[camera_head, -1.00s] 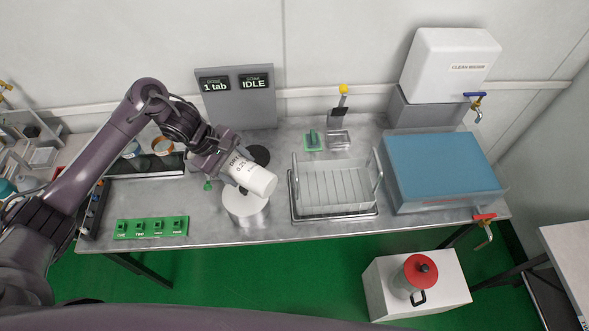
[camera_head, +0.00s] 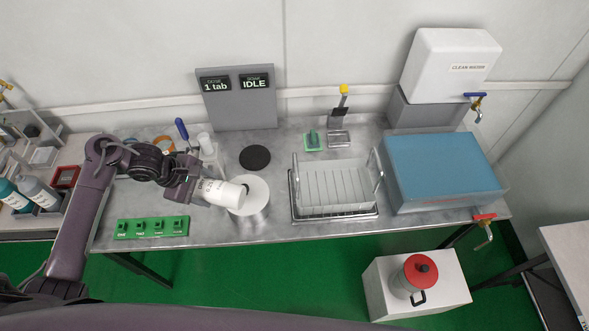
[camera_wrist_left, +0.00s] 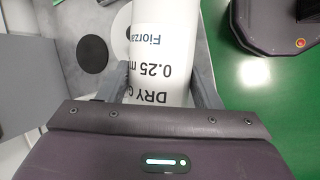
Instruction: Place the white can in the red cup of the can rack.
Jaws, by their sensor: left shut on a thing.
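My left gripper (camera_head: 200,190) is shut on the white can (camera_head: 222,193), which lies nearly sideways with its end pointing right. The can overlaps the left part of a round white-topped metal drum (camera_head: 252,195) in the head view; its height above it is unclear. The left wrist view also shows the can (camera_wrist_left: 171,45) between the fingers, with black lettering. A red square-rimmed holder (camera_head: 65,177) stands at the left, beside my arm. An orange ring (camera_head: 163,144) shows behind my arm. I cannot tell which belongs to the can rack. My right gripper is out of view.
A green strip with several sockets (camera_head: 152,227) lies at the front left. A black disc (camera_head: 255,157) lies behind the drum. A wire rack (camera_head: 335,188) and blue-topped tank (camera_head: 440,168) stand to the right. Bottles (camera_head: 38,193) stand at far left.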

